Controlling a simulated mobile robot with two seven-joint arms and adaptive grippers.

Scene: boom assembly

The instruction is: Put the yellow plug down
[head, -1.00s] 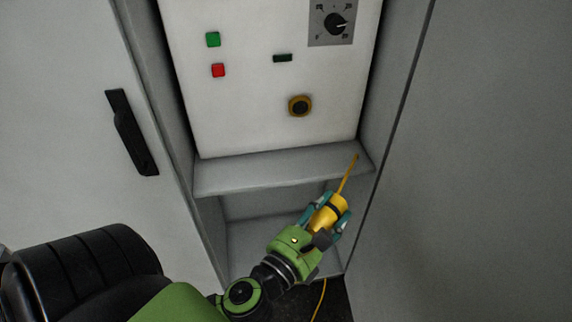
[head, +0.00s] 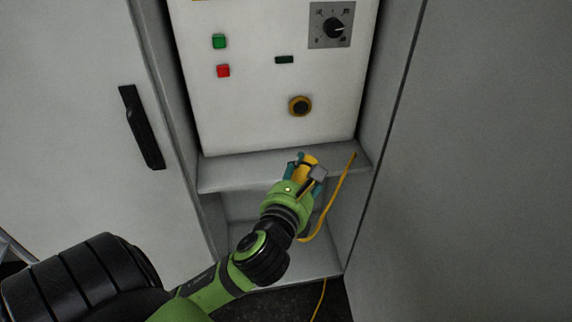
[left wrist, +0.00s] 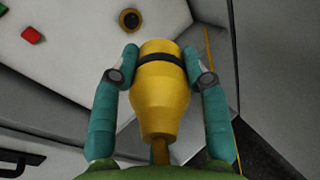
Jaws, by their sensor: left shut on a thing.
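The yellow plug (left wrist: 160,95) has a black band and is held between the two teal fingers of my left gripper (left wrist: 163,75) in the left wrist view. In the head view the left gripper (head: 306,172) is over the grey ledge (head: 230,172) below the control panel, with part of the plug (head: 309,160) showing between its fingers. Whether the plug touches the ledge I cannot tell. A yellow cable (head: 339,192) runs from the ledge's right end down in a loop toward the gripper. My right gripper is not in view.
The white panel (head: 250,110) carries a yellow-ringed round socket (head: 300,106), a green button (head: 219,41), a red button (head: 223,71) and a dial (head: 333,27). A cabinet door with a black handle (head: 142,127) stands at left. A grey wall (head: 480,150) closes the right side.

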